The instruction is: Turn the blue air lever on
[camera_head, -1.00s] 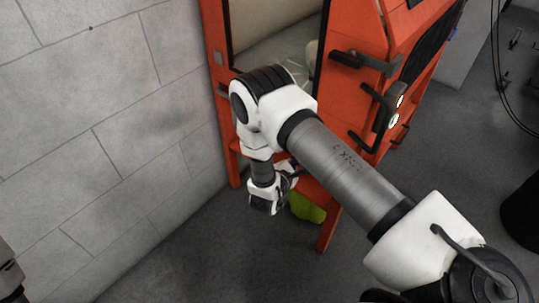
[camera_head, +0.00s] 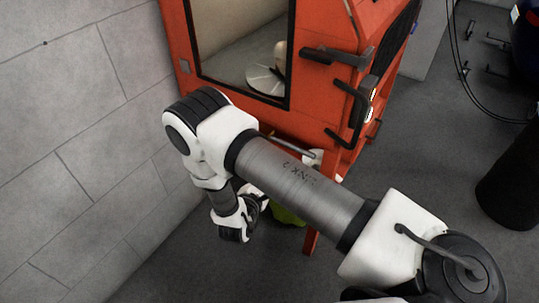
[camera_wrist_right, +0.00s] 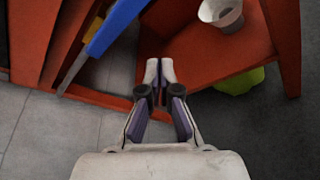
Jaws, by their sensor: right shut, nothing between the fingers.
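The blue lever (camera_wrist_right: 114,27) shows at the top of the right wrist view as a long blue bar. It slants from upper right to lower left and ends in a bare grey metal tip. My right gripper (camera_wrist_right: 160,70) is shut and empty. Its fingertips are to the right of the lever and apart from it in the picture, in front of the red frame. In the head view my right arm reaches down beside the red cabinet (camera_head: 318,90), and its fingertips cannot be made out. The lever is not discernible there. My left gripper is not in view.
A red shelf (camera_wrist_right: 190,50) holds a whitish cup (camera_wrist_right: 222,13) near the fingertips. A yellow-green object (camera_wrist_right: 240,81) lies under it. Black handles (camera_head: 335,57) stick out from the cabinet. A grey block wall (camera_head: 80,130) stands close on the left.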

